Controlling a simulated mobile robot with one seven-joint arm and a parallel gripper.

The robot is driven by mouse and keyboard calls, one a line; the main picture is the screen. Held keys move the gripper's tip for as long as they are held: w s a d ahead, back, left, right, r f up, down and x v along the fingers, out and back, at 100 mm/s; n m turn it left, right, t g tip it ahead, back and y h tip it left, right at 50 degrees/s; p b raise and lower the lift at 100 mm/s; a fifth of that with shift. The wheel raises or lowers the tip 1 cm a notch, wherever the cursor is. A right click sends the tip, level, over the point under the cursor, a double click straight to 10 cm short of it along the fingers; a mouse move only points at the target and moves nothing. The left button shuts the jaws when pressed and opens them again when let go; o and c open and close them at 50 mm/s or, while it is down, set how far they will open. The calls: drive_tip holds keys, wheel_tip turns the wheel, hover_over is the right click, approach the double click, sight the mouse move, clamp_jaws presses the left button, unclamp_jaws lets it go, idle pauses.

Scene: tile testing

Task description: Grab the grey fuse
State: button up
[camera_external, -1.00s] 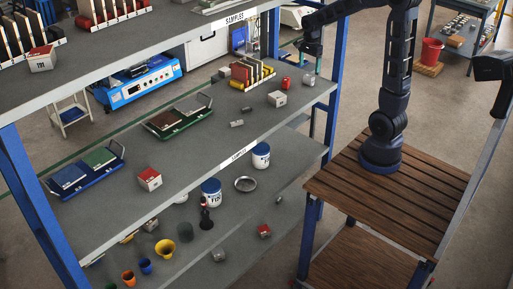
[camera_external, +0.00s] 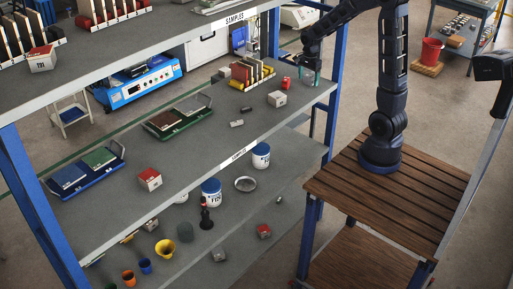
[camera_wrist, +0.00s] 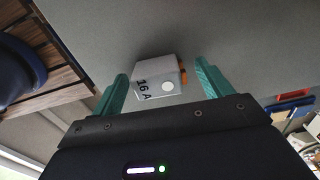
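The grey fuse (camera_wrist: 153,70), a small light-grey block marked "16 A" with a round white spot and an orange part on its right, shows in the wrist view. It lies between the tips of my gripper's two teal fingers (camera_wrist: 161,69), with visible gaps on both sides. My gripper is open around it. In the external view my gripper (camera_external: 308,76) points down at the right end of the middle shelf (camera_external: 215,135); the fuse is hard to make out there behind the fingers.
A red block (camera_external: 286,83) stands just left of my gripper, with a grey-white box (camera_external: 277,98) in front of it. A yellow rack of tiles (camera_external: 250,75) is farther left. The blue shelf post (camera_external: 333,85) is close on the right.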

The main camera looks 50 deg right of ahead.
drive_tip(key=c, duration=1)
drive_tip(key=shift+c, duration=0.2)
